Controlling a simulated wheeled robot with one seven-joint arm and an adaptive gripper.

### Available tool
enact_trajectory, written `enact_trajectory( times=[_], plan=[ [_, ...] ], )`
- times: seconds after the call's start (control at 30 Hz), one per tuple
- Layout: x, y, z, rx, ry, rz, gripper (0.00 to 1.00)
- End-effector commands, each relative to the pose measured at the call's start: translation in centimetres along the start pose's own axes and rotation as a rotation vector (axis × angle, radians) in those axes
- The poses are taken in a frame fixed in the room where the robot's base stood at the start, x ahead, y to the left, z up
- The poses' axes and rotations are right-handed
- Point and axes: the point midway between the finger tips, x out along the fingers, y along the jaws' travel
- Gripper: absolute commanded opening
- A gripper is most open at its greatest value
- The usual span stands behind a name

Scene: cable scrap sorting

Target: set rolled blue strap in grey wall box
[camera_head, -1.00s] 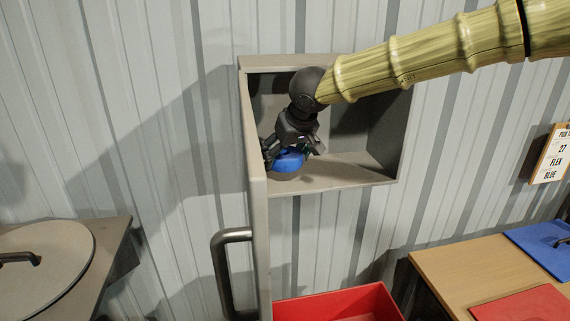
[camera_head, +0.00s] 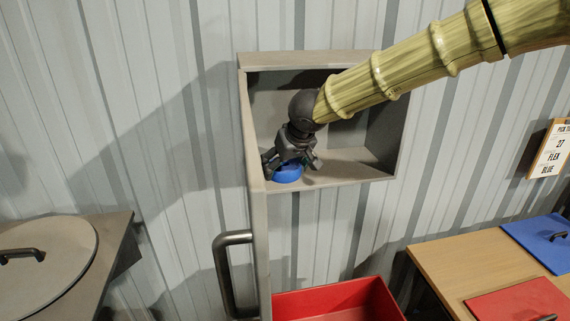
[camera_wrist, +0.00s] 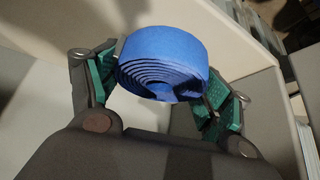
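The rolled blue strap (camera_head: 287,174) is in the left part of the open grey wall box (camera_head: 347,181), low by the box floor near its front edge. I cannot tell whether it touches the floor. My gripper (camera_head: 289,166) reaches into the box from the upper right, fingers pointing down. In the wrist view, the strap (camera_wrist: 165,62) sits between the green finger pads of my gripper (camera_wrist: 165,80), which close against both its sides. Its spiral edge faces the camera. The fingers hide part of the strap in the head view.
The box's door (camera_head: 258,225) stands open toward me at the left, with a bar handle (camera_head: 222,275). A red bin (camera_head: 335,300) is below. A wooden table (camera_head: 440,268) with blue and red lids is at right. The box floor right of my gripper is clear.

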Motion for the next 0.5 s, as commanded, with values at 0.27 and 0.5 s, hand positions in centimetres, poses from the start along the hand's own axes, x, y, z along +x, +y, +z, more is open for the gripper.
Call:
enact_trajectory(
  times=[0.27, 0.5],
  plan=[
    [-0.05, -0.01, -0.04, 0.0, 0.0, 0.0, 0.99],
    [-0.18, 0.0, -0.13, 0.001, 0.001, 0.0, 0.99]
  ],
)
